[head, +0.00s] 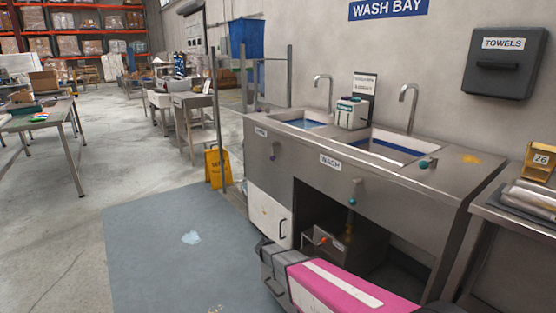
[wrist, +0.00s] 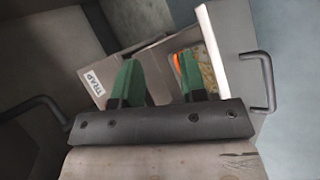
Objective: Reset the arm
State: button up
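In the wrist view my gripper (wrist: 159,80) shows two green fingers standing well apart on a dark bar. I see nothing held between them. Beyond the fingers is a metal box labelled TRAP (wrist: 118,72), with an orange spot and a yellowish patch near the right finger. I cannot tell how far the fingers are from it. In the head view a metal box with a small label (head: 347,257) sits in the open space under the sinks. My gripper cannot be made out in the head view.
The steel sink unit (head: 385,190) has a white cabinet door (head: 268,219) at its left. Dark bar handles show in the wrist view, right (wrist: 266,82) and left. A steel bench (head: 520,216) stands right. A yellow sign (head: 213,168) and blue-grey mat (head: 165,240) are left; the mat is mostly clear.

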jog(key=s+d+r+m+t+y, duration=0.1)
jog(key=s+d+r+y, duration=0.3)
jog(key=r, duration=0.5)
jog(key=s+d+r+y, duration=0.4)
jog(key=s+d+r, duration=0.5)
jog(key=r, duration=0.1)
jog(key=shift+s+d+r+m+t+y, duration=0.2)
jog(key=shift+s+r+m+t+y, duration=0.1)
jog(key=shift+m+t, duration=0.1)
